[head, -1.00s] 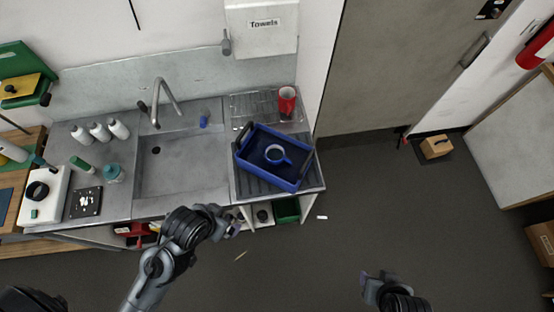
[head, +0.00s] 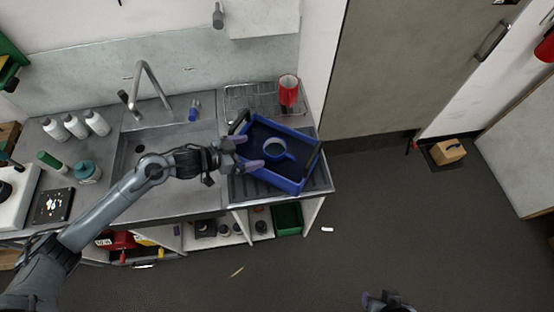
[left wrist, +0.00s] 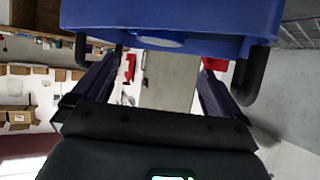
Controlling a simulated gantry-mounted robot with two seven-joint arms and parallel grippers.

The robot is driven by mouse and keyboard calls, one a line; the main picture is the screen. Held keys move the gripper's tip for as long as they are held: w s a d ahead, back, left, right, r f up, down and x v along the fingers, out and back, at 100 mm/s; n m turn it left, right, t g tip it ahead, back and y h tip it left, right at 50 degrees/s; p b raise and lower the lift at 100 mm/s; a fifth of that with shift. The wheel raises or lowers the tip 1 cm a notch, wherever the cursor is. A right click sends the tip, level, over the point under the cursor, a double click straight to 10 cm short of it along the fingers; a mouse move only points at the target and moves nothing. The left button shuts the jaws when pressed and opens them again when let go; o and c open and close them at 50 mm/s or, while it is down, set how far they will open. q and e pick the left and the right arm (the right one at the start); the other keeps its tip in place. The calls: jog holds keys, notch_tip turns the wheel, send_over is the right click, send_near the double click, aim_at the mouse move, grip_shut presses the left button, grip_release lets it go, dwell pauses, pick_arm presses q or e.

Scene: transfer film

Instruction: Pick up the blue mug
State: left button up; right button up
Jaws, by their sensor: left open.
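The blue mug (head: 274,149) stands inside a blue crate (head: 300,181) on the drainboard right of the sink. Its open top faces up and its handle points right. My left gripper (head: 246,153) is open and empty at the crate's left side, with its fingers pointing right toward the mug and a gap between them and it.
A red cup (head: 288,91) stands on the wire rack behind the crate. The faucet (head: 147,86) and a small blue item (head: 194,111) are at the sink. White bottles (head: 75,126) stand on the left counter. The floor right of the counter is mostly clear.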

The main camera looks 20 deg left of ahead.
aim_at(283, 144)
pick_arm(q)
jog(key=shift+x, duration=4.95)
jog(key=shift+c, duration=0.5)
jog(key=shift+r, duration=0.1)
jog(key=c, duration=1.6)
